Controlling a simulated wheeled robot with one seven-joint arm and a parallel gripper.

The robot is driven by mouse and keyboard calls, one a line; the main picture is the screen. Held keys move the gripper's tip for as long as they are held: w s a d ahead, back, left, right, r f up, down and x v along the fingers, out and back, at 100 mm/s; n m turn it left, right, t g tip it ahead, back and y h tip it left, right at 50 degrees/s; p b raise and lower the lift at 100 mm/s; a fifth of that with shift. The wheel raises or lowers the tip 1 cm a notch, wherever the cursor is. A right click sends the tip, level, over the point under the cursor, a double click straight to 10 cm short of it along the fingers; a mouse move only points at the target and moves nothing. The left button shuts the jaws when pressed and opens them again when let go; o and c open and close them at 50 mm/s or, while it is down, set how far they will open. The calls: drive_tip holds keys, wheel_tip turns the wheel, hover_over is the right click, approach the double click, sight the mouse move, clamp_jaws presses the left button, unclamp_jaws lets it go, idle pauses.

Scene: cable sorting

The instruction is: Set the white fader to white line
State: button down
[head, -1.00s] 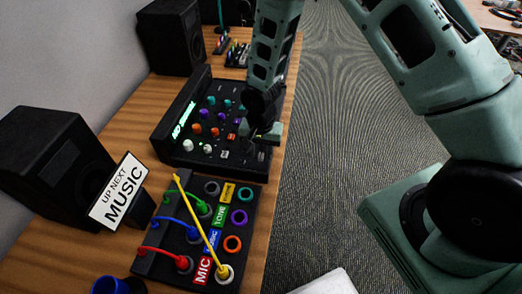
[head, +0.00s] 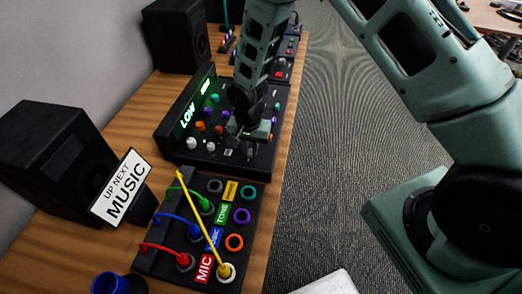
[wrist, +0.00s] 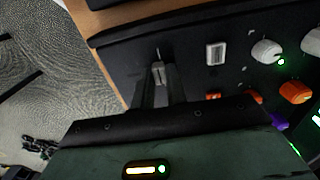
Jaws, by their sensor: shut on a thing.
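The black mixer (head: 178,158) stands on the wooden desk, with coloured knobs and a lit green display. My gripper (head: 246,138) is over its near right part in the head view. In the wrist view my gripper (wrist: 160,84) is shut on a small pale grey-white cap, the white fader (wrist: 158,71), at the end of the row of white knobs. A thin slot shows beyond the cap. The fingers hide part of the fader. I cannot make out the white line.
A white rectangular button (wrist: 215,53) and a white knob (wrist: 266,51) sit beside the fader. A patch box (head: 190,262) with coloured cables, a music sign (head: 120,188) and a black speaker (head: 50,160) stand nearer. Carpeted floor lies right of the desk.

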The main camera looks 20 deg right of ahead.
sight(250, 151)
drive_tip(key=shift+w+a, duration=0.1)
drive_tip(key=c, duration=1.4)
unclamp_jaws()
wheel_tip(250, 151, up, 18)
drive_tip(key=b, duration=0.1)
drive_tip(key=shift+f+b, duration=0.25)
drive_tip(key=shift+b, duration=0.05)
drive_tip(key=s+a+r+n, duration=0.1)
drive_tip(key=s+r+n, duration=0.2)
drive_tip(key=s+n, duration=0.4)
drive_tip(key=s+a+r+n, duration=0.1)
drive_tip(key=s+r+n, duration=0.3)
drive_tip(key=s, duration=1.4)
drive_tip(key=n, duration=0.3)
drive_tip(key=shift+s+n+y, duration=0.3)
drive_tip(key=shift+s, duration=0.1)
